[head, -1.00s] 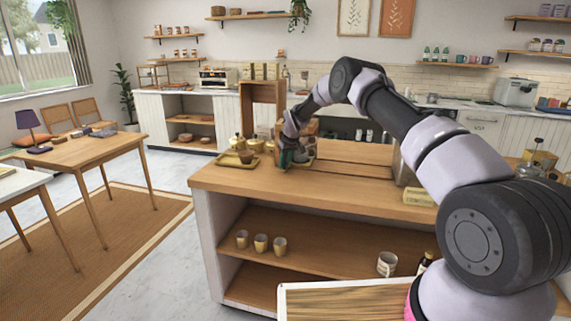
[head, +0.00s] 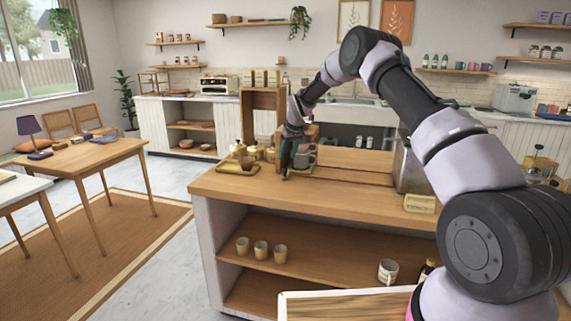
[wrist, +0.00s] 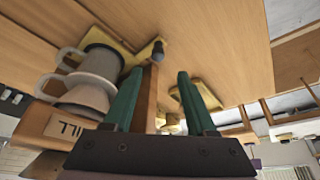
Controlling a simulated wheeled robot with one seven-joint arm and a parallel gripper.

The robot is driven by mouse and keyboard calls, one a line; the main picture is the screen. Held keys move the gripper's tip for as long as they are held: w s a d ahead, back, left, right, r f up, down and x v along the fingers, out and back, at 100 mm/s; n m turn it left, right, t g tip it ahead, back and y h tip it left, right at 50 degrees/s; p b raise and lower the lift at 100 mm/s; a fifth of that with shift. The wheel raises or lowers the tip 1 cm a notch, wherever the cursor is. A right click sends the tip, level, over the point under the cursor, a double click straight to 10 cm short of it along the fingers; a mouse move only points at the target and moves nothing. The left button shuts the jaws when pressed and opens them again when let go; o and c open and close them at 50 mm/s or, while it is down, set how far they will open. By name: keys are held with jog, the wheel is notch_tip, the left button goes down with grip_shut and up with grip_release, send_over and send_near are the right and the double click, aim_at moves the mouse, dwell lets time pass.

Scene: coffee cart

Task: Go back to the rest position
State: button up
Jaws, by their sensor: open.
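My gripper (head: 286,172) is above the wooden counter (head: 340,198) of the coffee cart, its fingers pointing down. In the wrist view its two green fingers (wrist: 160,76) are spread apart with nothing held between them. Grey and white cup-like pieces (wrist: 92,82) with handles stand close beside one finger in the wrist view; in the head view they are just right of my gripper (head: 306,156). Their lower parts are partly hidden.
A small tray (head: 226,170) with a brown cup and yellow containers is left of my gripper. A wooden stand (head: 247,120) rises behind. A metal box (head: 411,165) and a yellow block (head: 419,204) are at right. The front of the counter is clear.

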jog(key=shift+v, duration=0.9)
jog(key=s+d+r+m, duration=0.1)
jog(key=s+d+r, duration=0.4)
jog(key=r, duration=0.4)
jog(key=s+d+r+m+t, duration=0.1)
jog(key=s+d+r+m, duration=0.15)
jog(key=s+r, duration=0.6)
jog(key=s+d+r, duration=0.4)
jog(key=s+r, duration=0.2)
jog(key=r, duration=0.4)
jog(key=s+d+r+m+t, duration=0.1)
jog(key=s+d+r, duration=0.15)
jog(key=s, duration=0.45)
jog(key=s+d+r+m, duration=0.2)
jog(key=s+d, duration=0.1)
jog(key=s, duration=0.5)
jog(key=s+d+f+m, duration=0.1)
jog(key=s, duration=0.8)
jog(key=s+d+f+m+t, duration=0.1)
jog(key=s+d+m, duration=0.1)
jog(key=s, duration=0.7)
jog(key=shift+f, duration=0.3)
